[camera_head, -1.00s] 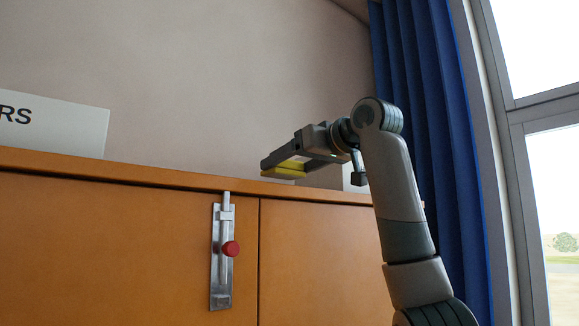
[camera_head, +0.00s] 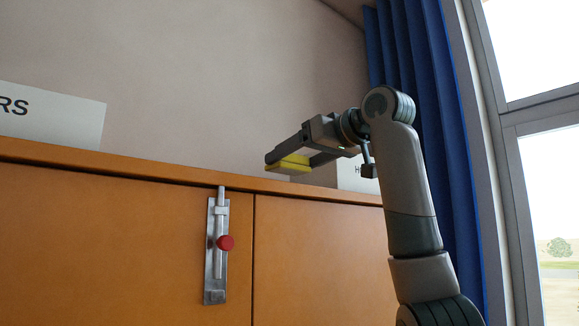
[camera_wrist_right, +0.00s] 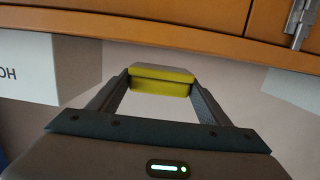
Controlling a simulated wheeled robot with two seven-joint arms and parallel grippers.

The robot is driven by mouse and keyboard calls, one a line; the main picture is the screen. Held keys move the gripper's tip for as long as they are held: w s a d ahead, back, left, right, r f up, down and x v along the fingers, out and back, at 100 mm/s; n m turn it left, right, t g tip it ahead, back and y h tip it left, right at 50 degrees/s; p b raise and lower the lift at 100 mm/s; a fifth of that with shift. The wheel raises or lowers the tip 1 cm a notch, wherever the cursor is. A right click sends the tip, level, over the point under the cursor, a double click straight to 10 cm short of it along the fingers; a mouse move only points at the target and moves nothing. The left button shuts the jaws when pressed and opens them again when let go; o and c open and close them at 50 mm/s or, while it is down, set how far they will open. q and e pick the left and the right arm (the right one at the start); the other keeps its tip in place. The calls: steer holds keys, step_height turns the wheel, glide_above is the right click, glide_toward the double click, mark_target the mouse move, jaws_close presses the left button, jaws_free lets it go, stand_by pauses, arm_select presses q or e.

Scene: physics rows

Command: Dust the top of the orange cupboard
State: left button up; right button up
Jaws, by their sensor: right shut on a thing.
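The orange cupboard (camera_head: 130,225) fills the lower left of the head view, with its top edge running across the picture. It also shows along the top of the wrist view (camera_wrist_right: 170,32). My right gripper (camera_head: 288,163) is shut on a yellow block, perhaps a sponge (camera_head: 290,165), at the level of the cupboard's top edge. In the right wrist view the yellow block (camera_wrist_right: 161,82) sits between the two fingertips. I cannot tell whether the block touches the cupboard top, which is hidden from below. My left gripper is not in view.
A white sign (camera_head: 48,115) stands on the cupboard at the left; another white box or sign (camera_head: 352,177) is behind my right wrist. A metal bolt with a red knob (camera_head: 216,245) is on the cupboard front. A blue curtain (camera_head: 425,110) and window are at the right.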

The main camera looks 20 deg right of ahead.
steer(key=shift+f+b+v, duration=0.2)
steer(key=shift+b+v, duration=0.55)
steer(key=shift+v, duration=0.8)
steer(key=shift+f+b+v, duration=0.25)
steer(key=shift+b+v, duration=0.5)
steer(key=shift+v, duration=0.75)
steer(key=f+b+v, duration=0.1)
steer(key=b+v, duration=0.1)
steer(key=v, duration=0.4)
steer(key=shift+s, duration=0.2)
